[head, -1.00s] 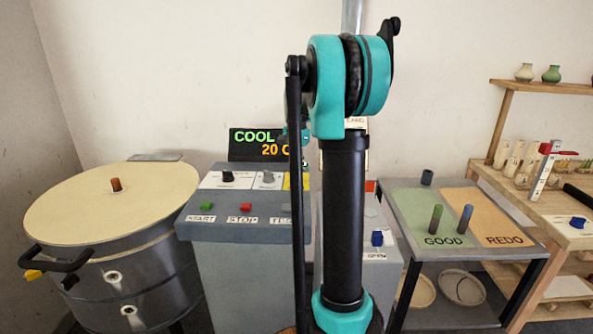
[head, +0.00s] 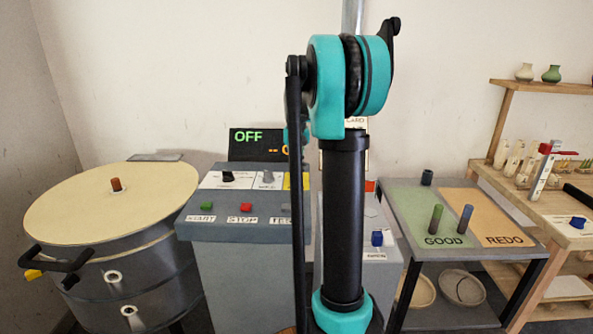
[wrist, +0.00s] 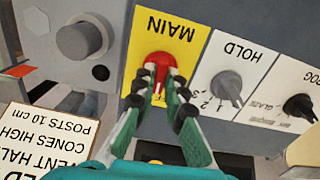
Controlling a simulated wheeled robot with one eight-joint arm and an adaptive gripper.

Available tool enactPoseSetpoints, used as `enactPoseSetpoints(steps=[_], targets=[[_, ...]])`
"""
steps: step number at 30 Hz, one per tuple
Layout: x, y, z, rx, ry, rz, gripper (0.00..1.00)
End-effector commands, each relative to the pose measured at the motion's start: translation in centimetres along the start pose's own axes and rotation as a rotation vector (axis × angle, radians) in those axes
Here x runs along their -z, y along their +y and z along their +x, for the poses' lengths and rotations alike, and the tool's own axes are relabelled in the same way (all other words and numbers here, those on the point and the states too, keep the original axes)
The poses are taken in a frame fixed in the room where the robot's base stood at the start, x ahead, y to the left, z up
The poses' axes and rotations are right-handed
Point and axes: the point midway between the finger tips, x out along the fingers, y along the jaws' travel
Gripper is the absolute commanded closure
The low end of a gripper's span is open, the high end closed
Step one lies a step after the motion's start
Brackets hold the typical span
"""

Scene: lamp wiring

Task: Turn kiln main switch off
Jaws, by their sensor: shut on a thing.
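The kiln main switch (wrist: 159,62) is a red rotary knob on a yellow plate (wrist: 178,26) marked MAIN, shown upside down in the wrist view. My gripper (wrist: 160,84) is shut on this knob, its green and grey fingertips on either side of it. In the head view my arm hides the knob and my gripper; part of the yellow plate (head: 305,181) shows. The kiln controller's display (head: 257,145) reads OFF in green, with orange dashes below.
The HOLD knob (wrist: 227,84) sits close beside the main switch, with a black knob (wrist: 299,106) beyond. The round kiln (head: 113,200) stands at left, lid down. The GOOD/REDO table (head: 465,213) is at right.

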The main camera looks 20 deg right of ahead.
Motion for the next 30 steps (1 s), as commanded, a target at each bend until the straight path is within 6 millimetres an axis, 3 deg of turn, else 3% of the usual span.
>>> enactPoseSetpoints(steps=[18,30], targets=[[0.06,-0.01,-0.05,0.000,0.001,-0.547,1.00],[0.06,0.00,-0.05,0.000,0.001,-0.726,1.00]])
